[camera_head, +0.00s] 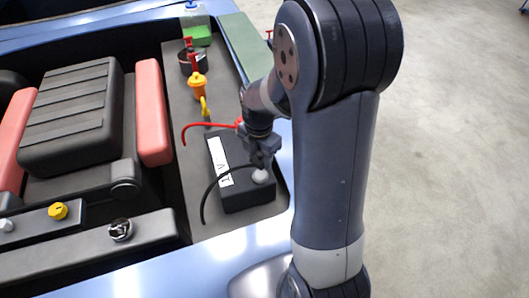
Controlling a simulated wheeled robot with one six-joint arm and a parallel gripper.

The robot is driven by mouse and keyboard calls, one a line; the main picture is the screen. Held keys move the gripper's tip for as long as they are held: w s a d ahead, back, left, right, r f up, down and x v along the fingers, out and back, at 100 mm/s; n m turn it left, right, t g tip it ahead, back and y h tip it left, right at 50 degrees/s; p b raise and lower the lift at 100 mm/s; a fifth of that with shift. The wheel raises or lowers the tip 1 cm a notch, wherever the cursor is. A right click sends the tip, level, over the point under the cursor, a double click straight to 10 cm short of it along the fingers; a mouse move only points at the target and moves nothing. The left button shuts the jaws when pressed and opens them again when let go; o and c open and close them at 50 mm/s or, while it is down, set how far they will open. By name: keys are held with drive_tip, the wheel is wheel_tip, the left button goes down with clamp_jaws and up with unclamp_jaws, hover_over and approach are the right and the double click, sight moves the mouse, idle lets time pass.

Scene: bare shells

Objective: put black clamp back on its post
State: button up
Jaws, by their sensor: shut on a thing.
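My gripper (262,163) points down over the near right part of a black battery (249,198) with a white label. It is shut on the black clamp, which is mostly hidden by the fingers. The black cable (207,191) arcs from the left side of the battery up over the label to the gripper. A pale grey rounded post (261,176) shows on the battery top just below the fingertips. I cannot tell whether the clamp touches it. A red cable (206,126) runs to the far end of the battery, partly behind my arm.
A yellow-orange funnel-like part (197,87) and a dark pot with red handles (190,59) stand beyond the battery. A red-sided black seat (152,112) is at left. A blue body rim (245,243) borders the bay. Open floor lies right.

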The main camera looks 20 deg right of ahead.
sight(260, 175)
drive_tip(key=shift+f+b, duration=2.1)
drive_tip(key=shift+f, duration=0.8)
drive_tip(key=shift+f, duration=0.15)
drive_tip(key=o, duration=1.5)
drive_tip(key=shift+o, duration=0.2)
drive_tip(key=shift+r+p, duration=2.5)
drive_tip(key=shift+r, duration=1.1)
drive_tip(key=shift+c, duration=0.5)
